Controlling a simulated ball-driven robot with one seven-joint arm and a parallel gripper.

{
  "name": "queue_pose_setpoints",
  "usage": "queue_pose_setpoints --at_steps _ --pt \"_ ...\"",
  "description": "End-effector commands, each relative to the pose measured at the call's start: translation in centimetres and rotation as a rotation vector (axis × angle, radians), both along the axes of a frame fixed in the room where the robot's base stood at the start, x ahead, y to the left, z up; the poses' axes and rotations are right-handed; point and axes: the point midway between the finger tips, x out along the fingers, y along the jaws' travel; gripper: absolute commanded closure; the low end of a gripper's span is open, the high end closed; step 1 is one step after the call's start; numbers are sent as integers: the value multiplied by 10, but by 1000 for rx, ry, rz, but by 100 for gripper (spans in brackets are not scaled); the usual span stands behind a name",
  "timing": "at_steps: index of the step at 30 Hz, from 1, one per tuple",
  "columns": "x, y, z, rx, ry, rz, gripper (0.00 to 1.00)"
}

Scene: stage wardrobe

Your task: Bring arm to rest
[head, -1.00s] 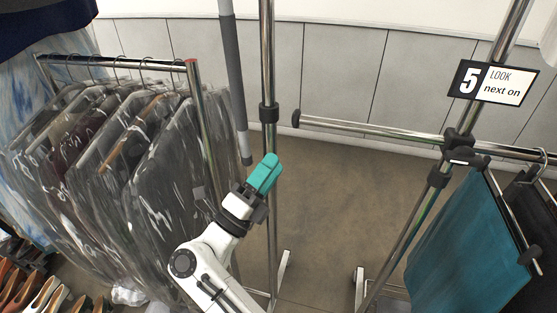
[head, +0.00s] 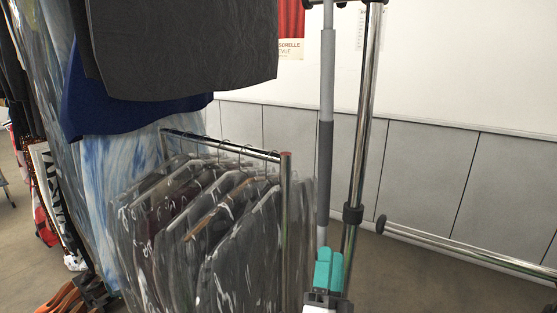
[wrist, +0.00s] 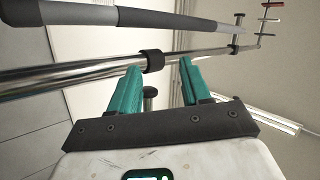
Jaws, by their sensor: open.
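My gripper (head: 328,270) shows at the bottom of the head view, its teal fingers pointing up. It also shows in the wrist view (wrist: 158,90), where its two teal fingers stand apart with nothing between them. Most of my arm is below the head view's lower edge. A chrome rack post (head: 362,150) and a grey pole (head: 325,130) rise behind the gripper in the head view. In the wrist view the post (wrist: 95,70) crosses beyond the fingertips; I cannot tell how far away it is.
A rail of plastic-covered garments (head: 200,235) stands left of my gripper. Dark hanging cloth (head: 180,45) and a blue cloth (head: 130,110) fill the upper left. A chrome crossbar (head: 460,245) extends to the right. Orange shoes (head: 62,298) sit on the floor at lower left.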

Motion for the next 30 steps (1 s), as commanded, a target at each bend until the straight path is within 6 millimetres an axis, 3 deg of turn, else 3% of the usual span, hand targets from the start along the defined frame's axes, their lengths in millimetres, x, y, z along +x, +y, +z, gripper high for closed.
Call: queue_pose_setpoints --at_steps 5,9,17,20,24,30 --pt "-7 10 -31 -272 187 138 53" --pt "-21 13 -70 -474 369 233 53" --pt "-78 -14 -162 -791 795 373 53" --pt "-112 -35 -196 -885 985 417 53" --pt "-173 -72 -238 -983 1277 472 53" --pt "-280 -129 -270 -1038 1711 540 53"
